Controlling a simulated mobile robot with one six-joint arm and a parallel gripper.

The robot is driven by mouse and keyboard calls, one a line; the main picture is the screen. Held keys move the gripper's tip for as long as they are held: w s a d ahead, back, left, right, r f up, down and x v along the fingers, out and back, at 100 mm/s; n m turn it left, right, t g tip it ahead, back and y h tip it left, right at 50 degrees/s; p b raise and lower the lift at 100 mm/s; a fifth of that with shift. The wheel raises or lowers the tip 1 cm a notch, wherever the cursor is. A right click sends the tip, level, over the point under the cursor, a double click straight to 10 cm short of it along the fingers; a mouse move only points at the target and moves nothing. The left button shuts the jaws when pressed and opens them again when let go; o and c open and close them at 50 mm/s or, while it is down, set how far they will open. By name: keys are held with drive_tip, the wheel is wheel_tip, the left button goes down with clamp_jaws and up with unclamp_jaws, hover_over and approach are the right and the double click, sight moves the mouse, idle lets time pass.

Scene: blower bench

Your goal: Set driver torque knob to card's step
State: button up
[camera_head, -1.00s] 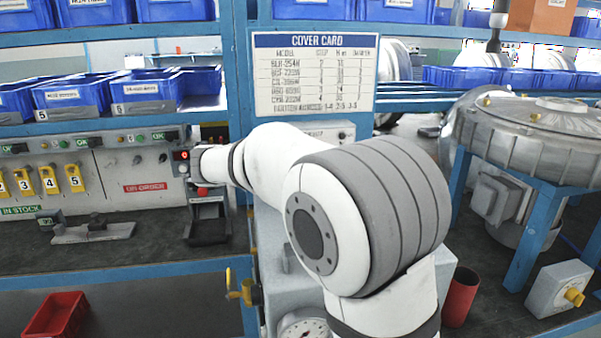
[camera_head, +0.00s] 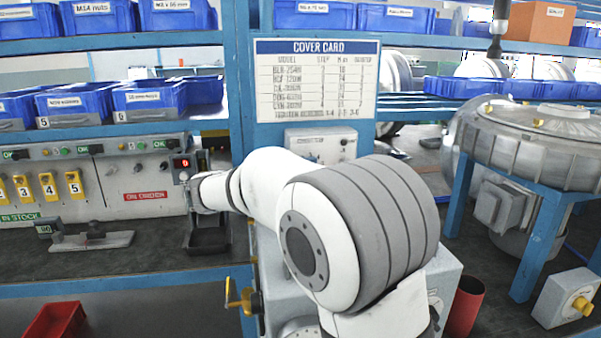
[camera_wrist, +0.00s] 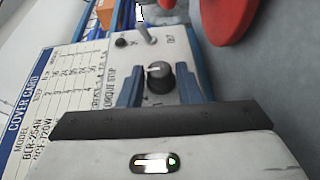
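The torque knob (camera_wrist: 159,80) is a dark round knob with a pale pointer mark. It sits on the light controller box (camera_wrist: 188,55), beside the printed words "TORQUE STEP". In the wrist view its mark points up and slightly left. My gripper (camera_wrist: 160,72) is open, with one blue finger on each side of the knob; narrow gaps seem to show, but contact is unclear. The cover card (camera_head: 316,80) hangs above the controller box (camera_head: 320,144) in the head view, with rows of models and steps too small to read surely. It also shows in the wrist view (camera_wrist: 50,108). My arm hides the knob and gripper in the head view.
A small toggle switch (camera_wrist: 145,33) stands near the knob. A red cup (camera_head: 464,305) stands right of my arm. A red digital display (camera_head: 183,163) is at left, above a red sign (camera_head: 145,195). A metal blower housing (camera_head: 535,140) stands at the right.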

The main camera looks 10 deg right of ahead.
drive_tip(key=o, duration=0.4)
drive_tip(key=shift+v, duration=3.95)
